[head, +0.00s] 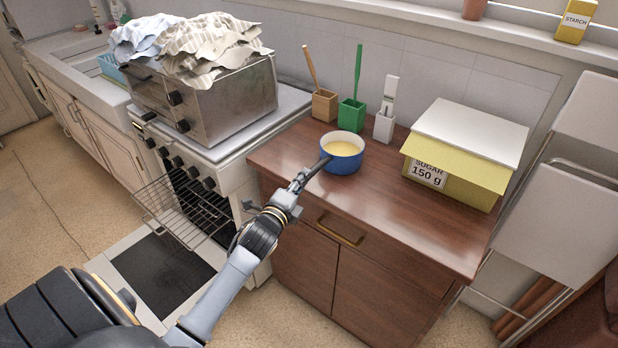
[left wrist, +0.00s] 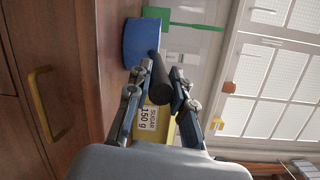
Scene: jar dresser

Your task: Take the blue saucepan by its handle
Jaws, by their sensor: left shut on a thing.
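The blue saucepan (head: 342,165) stands upright on the brown dresser top (head: 395,215), near its left front part. It holds something pale yellow. Its dark handle (head: 317,170) points toward the front left. My left gripper (head: 301,180) is shut on the handle. In the left wrist view, the handle (left wrist: 160,78) lies between the two fingers of the gripper (left wrist: 164,80), and the blue pan wall (left wrist: 139,42) is just beyond them. My right gripper is in neither view.
Wooden (head: 325,105), green (head: 351,116) and white (head: 384,126) holders stand behind the pan. A yellow sugar box (head: 462,190) with a white lid is to its right. The stove (head: 205,165) at left has its oven door down and a rack out. The front dresser top is clear.

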